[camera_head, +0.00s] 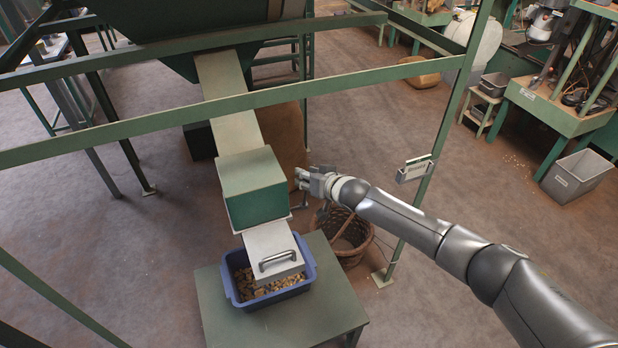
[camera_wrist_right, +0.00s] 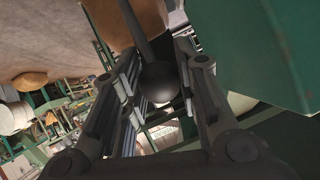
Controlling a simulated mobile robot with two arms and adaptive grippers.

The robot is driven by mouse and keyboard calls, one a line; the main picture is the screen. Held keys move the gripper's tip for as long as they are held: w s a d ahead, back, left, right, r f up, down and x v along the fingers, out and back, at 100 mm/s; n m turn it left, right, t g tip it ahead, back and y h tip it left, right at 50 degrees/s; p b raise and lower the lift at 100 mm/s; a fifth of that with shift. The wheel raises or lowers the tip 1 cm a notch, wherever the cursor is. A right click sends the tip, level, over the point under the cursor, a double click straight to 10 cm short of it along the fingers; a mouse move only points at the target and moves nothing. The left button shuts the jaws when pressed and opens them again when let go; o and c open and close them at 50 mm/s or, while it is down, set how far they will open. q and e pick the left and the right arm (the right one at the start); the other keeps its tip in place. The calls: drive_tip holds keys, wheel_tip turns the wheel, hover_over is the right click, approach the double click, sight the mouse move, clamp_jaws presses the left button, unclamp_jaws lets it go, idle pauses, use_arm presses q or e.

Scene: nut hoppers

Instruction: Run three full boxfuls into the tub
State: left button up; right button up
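A blue tub (camera_head: 237,291) with a layer of nuts in it (camera_head: 270,287) stands on a small green table (camera_head: 221,326). A green measuring box (camera_head: 253,191) sits above it at the foot of a pale chute (camera_head: 237,129). A pale plate with a bar handle (camera_head: 275,262) slopes from the box over the tub and hides part of the nuts. My right gripper (camera_head: 302,179) is at the box's right side. In the right wrist view its fingers flank a black ball knob (camera_wrist_right: 162,84) on a dark rod, which fills the gap between them. My left gripper is not in view.
A wicker basket (camera_head: 349,246) is on the floor behind the table. Green machine benches (camera_head: 560,115) and a grey bin (camera_head: 577,178) stand at the right.

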drive_tip(key=o, duration=0.4)
drive_tip(key=shift+w, duration=0.15)
drive_tip(key=shift+s+d+r, duration=0.2)
drive_tip(key=shift+s, duration=0.25)
drive_tip(key=v, duration=1.1)
drive_tip(key=shift+d+r, duration=0.1)
drive_tip(key=shift+w, duration=0.1)
